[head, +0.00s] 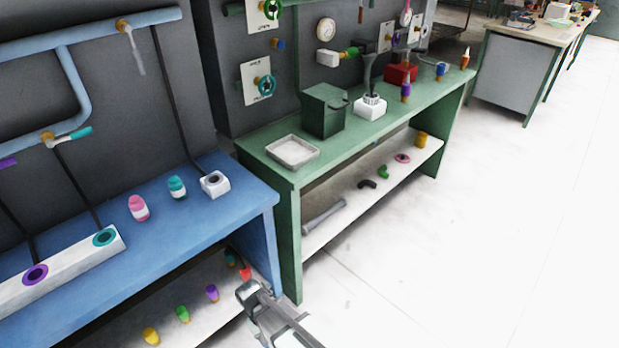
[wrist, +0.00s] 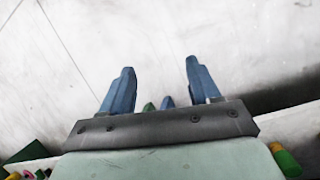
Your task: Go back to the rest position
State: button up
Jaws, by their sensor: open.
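My gripper (wrist: 158,85) is open in the wrist view, with its two blue fingers spread and nothing between them but pale floor beyond. In the head view my arm's end (head: 262,305) shows low in the picture, in front of the right end of the blue bench (head: 225,215) and its lower shelf. The fingertips are hard to make out there. A small red piece (head: 245,272) on or by the shelf shows right beside it; I cannot tell whether they touch.
Yellow, green and purple pieces stand on the blue bench's lower shelf (head: 226,325). A pink-and-white bottle (head: 139,208) and a teal-and-white bottle (head: 177,188) stand on top. The green bench (head: 255,150) holds a tray (head: 292,152) and a green box (head: 324,112). Floor (head: 480,230) at right is clear.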

jog(key=s+d+f+m+g+y, duration=0.1)
jog(key=s+d+f+m, duration=0.1)
jog(key=s+d, duration=0.3)
jog(key=s+d+f+m+g+y, duration=0.1)
jog(key=s+d+f, duration=0.4)
jog(key=d, duration=0.8)
jog(key=s+d+f+m+g+y, duration=0.1)
jog(key=s+d+f+m+g, duration=0.1)
jog(key=s+d, duration=0.5)
jog(key=d+f, duration=0.1)
jog(key=d, duration=0.2)
jog(key=shift+f+m+g, duration=0.3)
jog(key=shift+f+m, duration=0.05)
jog(key=shift+m, duration=0.05)
jog(key=shift+d, duration=0.1)
